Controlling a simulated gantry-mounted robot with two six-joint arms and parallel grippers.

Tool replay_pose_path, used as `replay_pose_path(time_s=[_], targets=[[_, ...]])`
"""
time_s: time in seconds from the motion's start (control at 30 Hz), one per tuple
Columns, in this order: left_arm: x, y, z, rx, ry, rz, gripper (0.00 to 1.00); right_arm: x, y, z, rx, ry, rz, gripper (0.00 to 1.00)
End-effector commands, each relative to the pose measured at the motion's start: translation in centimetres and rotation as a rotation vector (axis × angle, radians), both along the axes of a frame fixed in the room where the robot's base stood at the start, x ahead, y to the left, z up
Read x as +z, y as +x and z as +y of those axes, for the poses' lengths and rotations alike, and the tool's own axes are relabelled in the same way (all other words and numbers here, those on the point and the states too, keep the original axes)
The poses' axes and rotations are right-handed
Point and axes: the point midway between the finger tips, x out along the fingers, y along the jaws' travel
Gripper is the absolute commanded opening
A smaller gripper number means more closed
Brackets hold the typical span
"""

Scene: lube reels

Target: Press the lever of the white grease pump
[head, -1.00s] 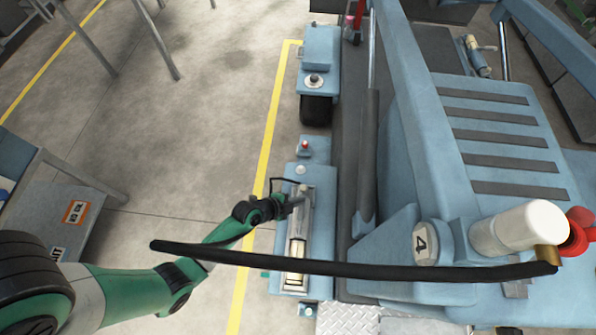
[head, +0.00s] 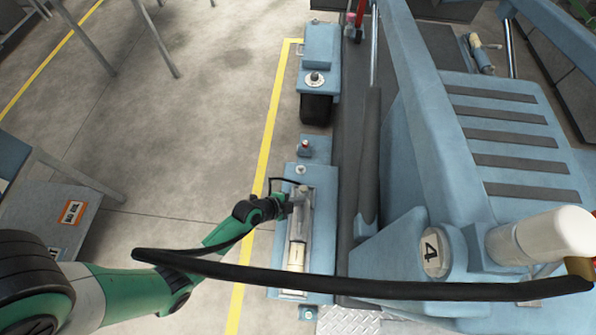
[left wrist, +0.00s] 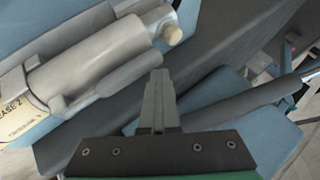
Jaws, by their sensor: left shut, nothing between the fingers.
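A grease pump (head: 296,256) with a grey barrel and a cream lower part is mounted on the blue base at the centre. In the left wrist view the pump (left wrist: 95,64) fills the upper left, with a cream label partly reading "GREASE 2". A grey bar (left wrist: 115,72) runs along its near side; I cannot tell surely whether it is the lever. My left gripper (left wrist: 157,78) is shut and empty, its tips close to this bar; contact is unclear. In the head view my left gripper (head: 289,206) is at the pump's left side. My right gripper is out of view.
A long black bar (head: 350,288) crosses the near foreground, reaching a white cylinder (head: 550,238) at the right. A blue machine with a round plate marked 4 (head: 432,254) stands right of the pump. Floor (head: 190,130) on the left is open.

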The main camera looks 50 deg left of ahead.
Motion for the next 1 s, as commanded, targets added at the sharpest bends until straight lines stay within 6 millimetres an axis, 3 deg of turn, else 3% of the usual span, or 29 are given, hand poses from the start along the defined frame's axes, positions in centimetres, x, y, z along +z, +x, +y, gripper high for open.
replay_pose_path(time_s=[0.23,0.6,1.0], targets=[[5.2,0.3,-0.8,-0.008,0.0,-0.001,0.0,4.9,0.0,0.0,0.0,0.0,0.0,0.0],[11.2,-3.2,2.4,-0.001,-0.001,-0.005,0.0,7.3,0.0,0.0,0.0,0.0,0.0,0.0],[12.1,-3.9,2.9,-0.005,-0.002,-0.004,0.0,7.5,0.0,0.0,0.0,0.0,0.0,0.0]])
